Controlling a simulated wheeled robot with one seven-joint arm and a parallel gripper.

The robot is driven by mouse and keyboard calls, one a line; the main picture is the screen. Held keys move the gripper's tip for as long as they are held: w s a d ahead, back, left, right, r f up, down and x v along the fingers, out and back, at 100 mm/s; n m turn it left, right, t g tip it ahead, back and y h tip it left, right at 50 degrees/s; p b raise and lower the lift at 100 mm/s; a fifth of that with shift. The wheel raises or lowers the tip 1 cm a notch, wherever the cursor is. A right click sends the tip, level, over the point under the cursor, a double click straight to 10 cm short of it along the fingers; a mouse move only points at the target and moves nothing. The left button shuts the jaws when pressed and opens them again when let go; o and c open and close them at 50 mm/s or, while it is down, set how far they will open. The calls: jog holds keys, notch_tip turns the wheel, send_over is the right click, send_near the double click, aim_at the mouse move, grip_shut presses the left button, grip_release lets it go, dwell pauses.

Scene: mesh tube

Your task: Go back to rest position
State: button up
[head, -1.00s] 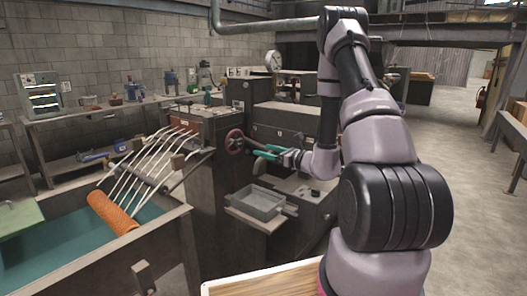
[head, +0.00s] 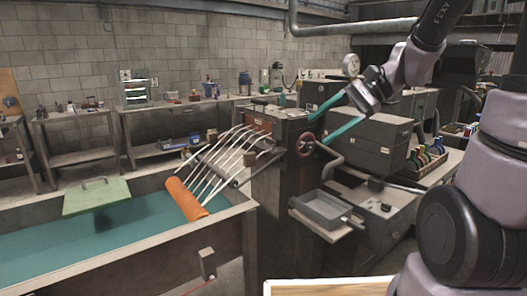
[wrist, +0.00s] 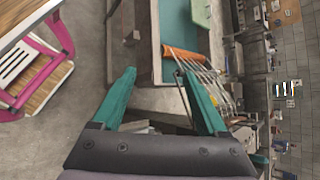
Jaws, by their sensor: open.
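My gripper (head: 333,118) has two teal fingers spread wide apart, with nothing between them. In the head view it is at the upper right, in front of the dark machine (head: 283,200) and close to its red handwheel (head: 305,145) in the picture; I cannot tell the exact gap. In the wrist view the open fingers (wrist: 160,95) point toward the trough and the machine. An orange mesh tube (head: 186,199) lies at the edge of the teal-lined trough, by the white curved rods (head: 225,160). The tube also shows in the wrist view (wrist: 181,53).
A grey tray (head: 325,208) sits on a bracket on the machine's front. A green board (head: 96,197) is at the trough's left. Workbenches with tools (head: 165,107) line the brick wall. A pink-framed wooden item (wrist: 35,65) is at the wrist view's left, beside open floor.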

jog(key=s+d+r+n+t+h, duration=0.5)
jog(key=s+d+r+t+h, duration=0.1)
jog(key=d, duration=0.4)
jog(key=shift+s+r+n+h, duration=0.4)
jog(key=shift+s+r+h, duration=0.35)
jog(key=shift+h, duration=0.35)
dwell(3.1)
